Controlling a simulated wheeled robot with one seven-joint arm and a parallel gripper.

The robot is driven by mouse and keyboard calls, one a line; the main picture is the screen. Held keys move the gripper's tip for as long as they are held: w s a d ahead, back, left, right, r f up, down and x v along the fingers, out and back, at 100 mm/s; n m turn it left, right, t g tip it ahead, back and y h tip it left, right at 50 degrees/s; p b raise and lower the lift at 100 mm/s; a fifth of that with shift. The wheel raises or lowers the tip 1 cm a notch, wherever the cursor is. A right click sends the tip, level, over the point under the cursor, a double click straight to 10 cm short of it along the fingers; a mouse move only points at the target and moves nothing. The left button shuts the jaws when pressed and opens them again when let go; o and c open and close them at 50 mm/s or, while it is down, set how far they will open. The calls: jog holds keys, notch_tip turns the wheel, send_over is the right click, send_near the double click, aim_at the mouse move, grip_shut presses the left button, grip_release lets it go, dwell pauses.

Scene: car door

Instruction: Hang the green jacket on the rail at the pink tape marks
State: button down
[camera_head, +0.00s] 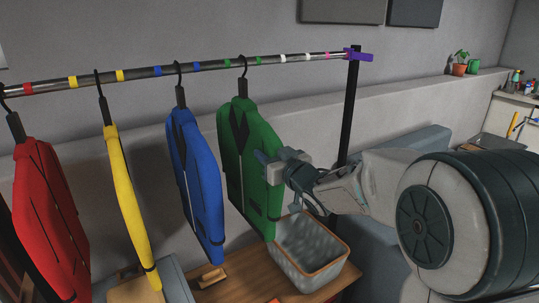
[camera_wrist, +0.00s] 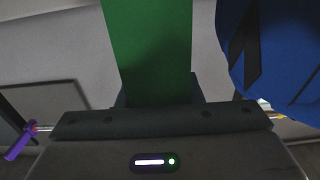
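The green jacket (camera_head: 247,160) hangs upright by its hook from the rail (camera_head: 215,66), between green tape marks, fourth from the left. My gripper (camera_head: 272,167) is at the jacket's right edge in the head view. In the wrist view the green jacket (camera_wrist: 150,50) runs down between my two dark fingers (camera_wrist: 158,98), which lie close against both its sides; the gripper looks shut on it. The pink tape mark (camera_head: 327,55) is near the rail's right end, right of the white marks (camera_head: 283,58).
Red (camera_head: 45,220), yellow (camera_head: 127,205) and blue (camera_head: 197,185) jackets hang to the left. A purple end cap (camera_head: 360,56) and black post (camera_head: 349,110) stand at the rail's right end. A grey basket (camera_head: 308,252) sits below. The rail right of the green jacket is free.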

jog(key=shift+r, duration=0.55)
jog(key=shift+f, duration=0.2)
jog(key=shift+f, duration=0.25)
jog(key=c, duration=0.9)
grip_release()
jog(key=shift+f, duration=0.15)
jog(key=shift+s+d, duration=0.1)
